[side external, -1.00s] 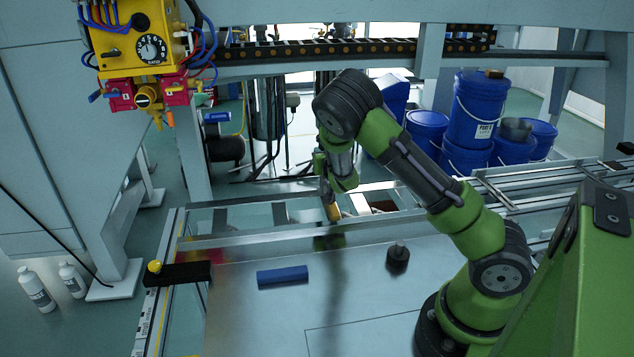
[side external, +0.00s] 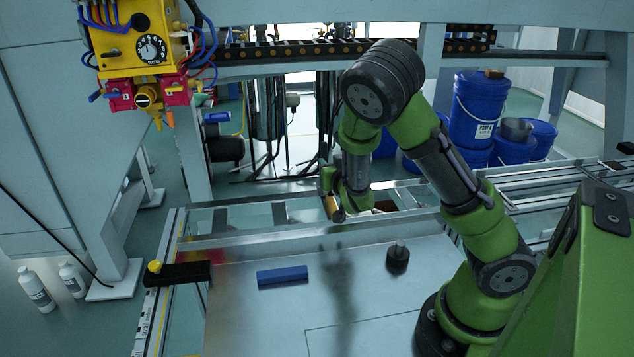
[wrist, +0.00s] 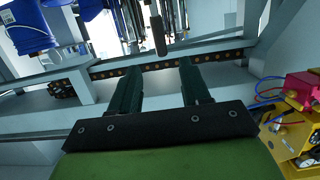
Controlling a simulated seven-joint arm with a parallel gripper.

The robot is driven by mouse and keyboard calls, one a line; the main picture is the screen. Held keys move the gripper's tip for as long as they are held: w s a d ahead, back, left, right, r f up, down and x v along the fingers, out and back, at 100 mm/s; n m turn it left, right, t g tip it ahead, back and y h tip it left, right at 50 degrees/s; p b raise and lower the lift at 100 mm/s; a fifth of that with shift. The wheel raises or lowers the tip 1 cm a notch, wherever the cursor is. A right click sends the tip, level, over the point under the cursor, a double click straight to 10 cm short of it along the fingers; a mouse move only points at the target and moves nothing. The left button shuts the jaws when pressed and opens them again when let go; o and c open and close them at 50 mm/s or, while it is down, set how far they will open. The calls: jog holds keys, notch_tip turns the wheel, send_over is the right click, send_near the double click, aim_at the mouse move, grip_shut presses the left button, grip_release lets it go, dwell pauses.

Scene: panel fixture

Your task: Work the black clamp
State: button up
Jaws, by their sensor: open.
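The black clamp (side external: 184,273) looks like a flat black bar with a yellow ball knob (side external: 154,266) at its left end. It lies across the left edge of the metal panel table, and it cannot be made out in the wrist view. My gripper (side external: 330,197) is above the far edge of the table, well to the right of the clamp and higher, not touching it. In the wrist view my gripper (wrist: 157,75) shows two dark green fingers spread apart, with nothing between them.
A blue block (side external: 283,276) and a black cylinder with a knob (side external: 398,257) stand on the metal table (side external: 330,300). A yellow control box (side external: 150,40) hangs at upper left. Blue buckets (side external: 478,108) stand behind. The table between the clamp and my arm is mostly clear.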

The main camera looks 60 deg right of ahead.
jog(key=shift+v, duration=0.8)
notch_tip(320, 180, up, 13)
jog(key=m+g+y, duration=0.4)
jog(key=m+g, duration=0.3)
jog(key=m, duration=2.1)
send_over(325, 147)
jog(key=s+d, duration=0.1)
jog(key=s, duration=0.2)
jog(key=a+f+m+y, duration=0.1)
jog(key=a+m+y, duration=0.35)
jog(key=m, duration=0.35)
jog(key=shift+g+h, duration=0.35)
jog(key=shift+g, duration=0.05)
jog(key=x, duration=1.5)
jog(key=shift+s+a+f, duration=0.15)
jog(key=shift+s+f, duration=0.15)
jog(key=shift+f, duration=0.2)
